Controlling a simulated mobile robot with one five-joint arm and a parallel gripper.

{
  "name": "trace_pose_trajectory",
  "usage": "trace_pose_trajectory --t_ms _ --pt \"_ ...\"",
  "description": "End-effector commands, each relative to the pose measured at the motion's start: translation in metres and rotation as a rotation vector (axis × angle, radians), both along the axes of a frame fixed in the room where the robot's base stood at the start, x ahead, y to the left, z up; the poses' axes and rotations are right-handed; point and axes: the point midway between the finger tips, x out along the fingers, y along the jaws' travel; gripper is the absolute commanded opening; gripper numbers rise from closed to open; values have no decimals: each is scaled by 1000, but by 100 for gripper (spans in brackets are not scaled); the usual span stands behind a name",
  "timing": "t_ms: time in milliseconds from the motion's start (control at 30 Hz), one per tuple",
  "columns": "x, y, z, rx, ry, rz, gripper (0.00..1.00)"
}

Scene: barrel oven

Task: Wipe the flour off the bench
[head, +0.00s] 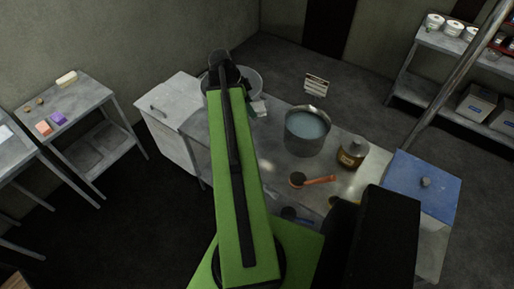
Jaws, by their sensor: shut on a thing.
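The metal bench (345,185) runs across the middle in the head view. A small pale patch (266,166), perhaps flour, lies on it just right of my arm. A small whitish thing (259,108) shows beside my arm near the bench's back edge; I cannot tell if it is a cloth. My green arm reaches up over the bench's left part and hides much of it. My gripper is hidden behind the arm, so what it holds does not show.
A pot of bluish liquid (308,130), an amber jar (353,152) and an orange-handled tool (312,181) stand or lie on the bench. A pale cabinet (170,128) is left, a blue-lidded bin (422,182) right. A side table (65,105) stands far left.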

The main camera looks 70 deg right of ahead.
Motion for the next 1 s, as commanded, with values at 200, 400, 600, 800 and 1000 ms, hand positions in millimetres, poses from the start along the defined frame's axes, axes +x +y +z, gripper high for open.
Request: trace_pose_trajectory --t_ms 200,400,600,800,1000 --pt "-4 -13 -90 0 0 -14 26" --pt "-7 -27 -181 0 0 -27 26" --pt "-10 -39 -268 0 0 -38 26" --pt "-13 -47 -311 0 0 -45 26" --pt "-14 -48 -308 -1 0 -46 26"
